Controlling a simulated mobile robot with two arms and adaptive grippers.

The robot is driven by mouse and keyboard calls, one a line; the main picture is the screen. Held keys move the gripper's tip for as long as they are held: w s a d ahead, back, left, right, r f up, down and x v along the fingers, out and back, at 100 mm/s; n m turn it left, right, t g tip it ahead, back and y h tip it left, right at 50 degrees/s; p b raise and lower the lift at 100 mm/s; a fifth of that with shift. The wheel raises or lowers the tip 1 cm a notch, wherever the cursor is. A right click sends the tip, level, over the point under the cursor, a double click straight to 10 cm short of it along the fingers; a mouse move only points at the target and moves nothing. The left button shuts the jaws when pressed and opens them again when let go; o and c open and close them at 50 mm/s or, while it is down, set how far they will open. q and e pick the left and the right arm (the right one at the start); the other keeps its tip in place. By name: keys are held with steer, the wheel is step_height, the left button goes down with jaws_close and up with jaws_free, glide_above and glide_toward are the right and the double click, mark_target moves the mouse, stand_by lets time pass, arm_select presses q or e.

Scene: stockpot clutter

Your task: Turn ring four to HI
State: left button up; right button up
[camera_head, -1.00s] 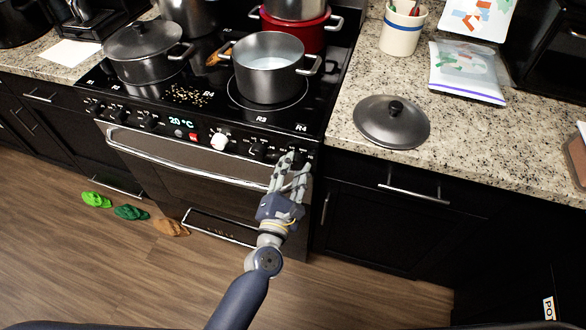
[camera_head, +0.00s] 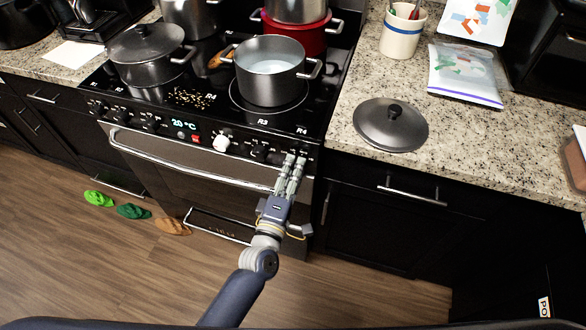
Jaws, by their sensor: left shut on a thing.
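The stove (camera_head: 225,150) has a row of knobs along its front panel, a 20°C display and printed ring labels. The R4 label (camera_head: 302,130) is at the right front of the cooktop. My left gripper (camera_head: 294,162) is at the right end of the panel, fingers close together, shut on the rightmost knob. The fingertips hide that knob, so its pointer and setting cannot be read. My right gripper is not in view.
An open pot (camera_head: 269,88) of liquid stands on the cooktop behind the R3 label, with a lidded pot (camera_head: 150,62) to its left. A loose lid (camera_head: 391,128) lies on the right counter. The oven handle (camera_head: 165,160) juts out below the panel.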

arm_select(q)
steer(key=m+p, duration=0.1)
steer(key=m, duration=0.4)
steer(key=m+h+p, duration=0.1)
steer(key=m+p, duration=0.1)
steer(key=m, duration=0.4)
steer(key=shift+g, duration=0.3)
steer(key=shift+a, duration=0.1)
steer(key=o, duration=1.1)
steer(key=shift+c, duration=0.2)
steer(key=v, duration=1.2)
